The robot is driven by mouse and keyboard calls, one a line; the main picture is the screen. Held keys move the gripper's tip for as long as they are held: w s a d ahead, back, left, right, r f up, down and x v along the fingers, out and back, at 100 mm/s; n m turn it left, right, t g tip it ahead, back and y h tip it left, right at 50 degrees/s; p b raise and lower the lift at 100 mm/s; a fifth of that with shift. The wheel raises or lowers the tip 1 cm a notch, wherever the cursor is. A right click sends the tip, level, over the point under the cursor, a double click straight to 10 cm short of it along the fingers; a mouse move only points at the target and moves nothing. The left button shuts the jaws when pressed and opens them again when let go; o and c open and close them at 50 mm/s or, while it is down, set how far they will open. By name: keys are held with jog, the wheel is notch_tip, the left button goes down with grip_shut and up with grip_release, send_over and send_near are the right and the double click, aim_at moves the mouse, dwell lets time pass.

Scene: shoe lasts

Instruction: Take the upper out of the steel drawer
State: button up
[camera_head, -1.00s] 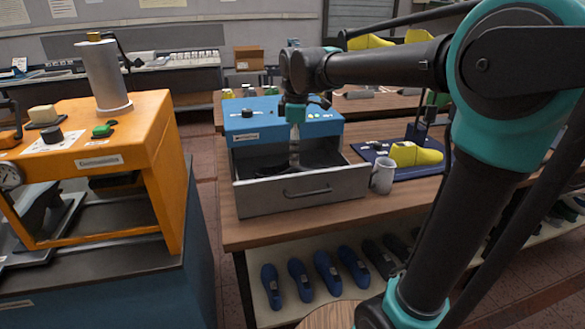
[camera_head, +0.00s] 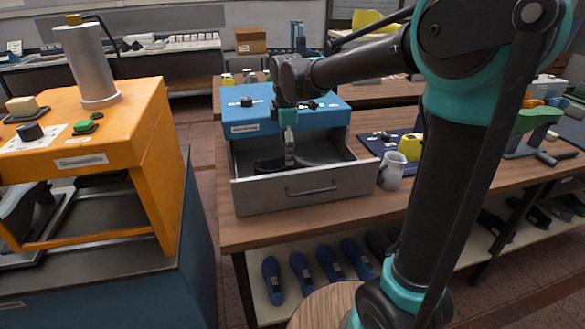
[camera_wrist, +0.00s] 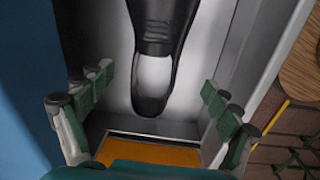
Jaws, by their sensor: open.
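The steel drawer (camera_head: 253,197) is pulled open beneath the blue machine box. A black upper (camera_wrist: 153,103) with a pale inside lies in it. In the wrist view its toe points down the picture and its other end runs out at the top edge. In the head view, dark parts of the upper (camera_head: 268,166) show inside the drawer, partly behind my gripper. My gripper (camera_head: 289,158) points down into the drawer opening. In the wrist view my gripper (camera_wrist: 158,85) has its fingers wide apart, one on each side of the upper. Contact with it is not visible.
The blue box (camera_head: 250,110) stands behind the drawer. A grey mug (camera_head: 392,171) stands close to the drawer's right side. An orange machine (camera_head: 150,150) is at the left, across a gap. Blue shoe lasts (camera_head: 301,272) sit on the shelf below.

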aim_at(287, 167)
jog(key=shift+w+f, duration=0.2)
jog(key=shift+f, duration=1.05)
jog(key=shift+w+f, duration=0.2)
jog(key=shift+f, duration=1)
jog(key=shift+w+f, duration=0.2)
jog(key=shift+f, duration=1.05)
jog(key=c, duration=1.3)
